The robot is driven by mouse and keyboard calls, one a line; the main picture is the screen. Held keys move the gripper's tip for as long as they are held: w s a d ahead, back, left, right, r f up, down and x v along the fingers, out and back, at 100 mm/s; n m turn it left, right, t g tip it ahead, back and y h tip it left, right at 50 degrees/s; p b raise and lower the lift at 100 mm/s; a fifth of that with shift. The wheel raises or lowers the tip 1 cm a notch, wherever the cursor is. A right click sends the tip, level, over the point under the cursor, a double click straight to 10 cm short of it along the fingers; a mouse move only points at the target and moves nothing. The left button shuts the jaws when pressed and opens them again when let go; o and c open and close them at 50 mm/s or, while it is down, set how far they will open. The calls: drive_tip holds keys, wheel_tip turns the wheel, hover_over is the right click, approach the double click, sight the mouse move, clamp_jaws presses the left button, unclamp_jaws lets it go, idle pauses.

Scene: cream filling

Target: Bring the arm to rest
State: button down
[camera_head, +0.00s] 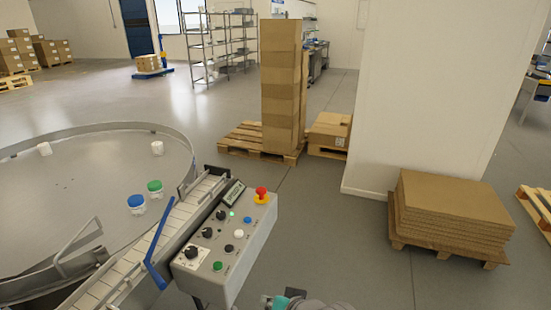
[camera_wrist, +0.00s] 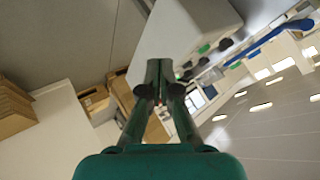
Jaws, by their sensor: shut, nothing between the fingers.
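My gripper (camera_wrist: 160,65) shows in the wrist view as two green fingers with their tips together, shut and empty. Behind the fingertips in that view is the grey control box (camera_wrist: 195,25); I cannot tell the gap between them. In the head view only a small part of my arm shows at the bottom edge, below and right of the control box (camera_head: 228,245). The box carries a red emergency button, several knobs and coloured buttons, and a small display.
A round table (camera_head: 80,185) with several small jars stands at the left, beside a conveyor (camera_head: 135,260) with a blue guide rail. Tall stacked cartons (camera_head: 281,90) stand on a pallet behind. Flat cardboard (camera_head: 450,210) lies stacked at the right. Open floor (camera_head: 350,240) lies between.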

drive_tip(key=s+d+f+m+t+h, duration=0.1)
drive_tip(key=s+d+f+t+h, duration=0.1)
drive_tip(key=s+d+f, duration=0.5)
drive_tip(key=s+d+f+t+h, duration=0.1)
drive_tip(key=s+d+f+t, duration=0.1)
drive_tip(key=s+d+f, duration=0.55)
drive_tip(key=s+d+r+t+h, duration=0.1)
drive_tip(key=s+r, duration=0.4)
drive_tip(key=s, duration=0.6)
drive_tip(key=s+d+r+n+t+h, duration=0.1)
drive_tip(key=s+d+r, duration=0.3)
drive_tip(key=s, duration=0.8)
drive_tip(key=shift+s+d+r+n+t+h, duration=0.15)
drive_tip(key=shift+r+n+t+h, duration=0.15)
drive_tip(key=shift+r+t+h, duration=0.4)
